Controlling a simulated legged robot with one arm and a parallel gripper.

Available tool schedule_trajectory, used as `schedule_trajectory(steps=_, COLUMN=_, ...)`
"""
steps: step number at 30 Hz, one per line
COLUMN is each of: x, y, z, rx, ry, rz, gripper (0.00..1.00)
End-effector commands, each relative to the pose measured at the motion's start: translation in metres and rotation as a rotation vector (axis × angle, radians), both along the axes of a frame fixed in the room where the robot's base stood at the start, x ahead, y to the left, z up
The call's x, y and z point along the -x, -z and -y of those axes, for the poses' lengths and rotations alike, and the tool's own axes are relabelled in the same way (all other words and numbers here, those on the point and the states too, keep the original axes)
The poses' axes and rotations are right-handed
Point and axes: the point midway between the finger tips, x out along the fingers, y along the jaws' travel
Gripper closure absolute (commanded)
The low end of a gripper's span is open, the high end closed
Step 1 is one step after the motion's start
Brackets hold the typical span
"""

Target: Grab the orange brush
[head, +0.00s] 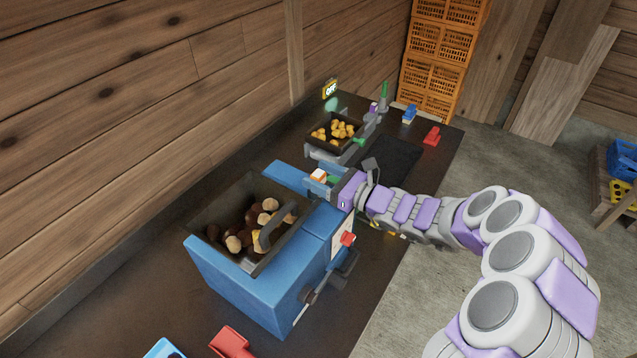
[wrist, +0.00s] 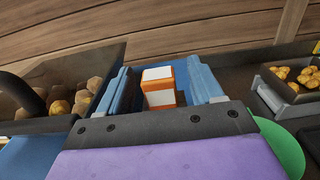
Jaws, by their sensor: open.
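An orange and white block-like thing (head: 318,176), the only thing that fits the orange brush, sits in the blue chute of the machine. My gripper (head: 346,187) is open, close beside the chute and to the right of the brush in the head view. No contact with the brush shows. The brush's lower part is hidden by my gripper in the wrist view.
A blue machine (head: 240,285) with a dark hopper of chestnuts stands left of my gripper. A tray of peeled chestnuts (head: 335,131) is behind. Red things (head: 431,135) lie on the dark counter (head: 150,300). Orange crates (head: 437,60) are stacked at the back.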

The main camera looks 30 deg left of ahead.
Motion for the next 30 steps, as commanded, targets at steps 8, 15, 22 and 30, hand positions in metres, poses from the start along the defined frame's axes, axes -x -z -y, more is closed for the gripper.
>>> schedule_trajectory(steps=8, x=-0.0006, y=-0.0009, z=-0.0079, rx=-0.002, ry=0.001, rz=-0.002, gripper=0.34)
schedule_trajectory(steps=15, x=-0.0006, y=-0.001, z=-0.007, rx=-0.002, ry=0.001, rz=-0.002, gripper=0.49)
schedule_trajectory(steps=22, x=-0.0005, y=-0.0003, z=-0.0081, rx=-0.001, ry=0.001, rz=-0.002, gripper=0.71)
schedule_trajectory(steps=30, x=-0.0005, y=0.0003, z=-0.0087, rx=0.0, ry=0.0, rz=-0.002, gripper=0.91)
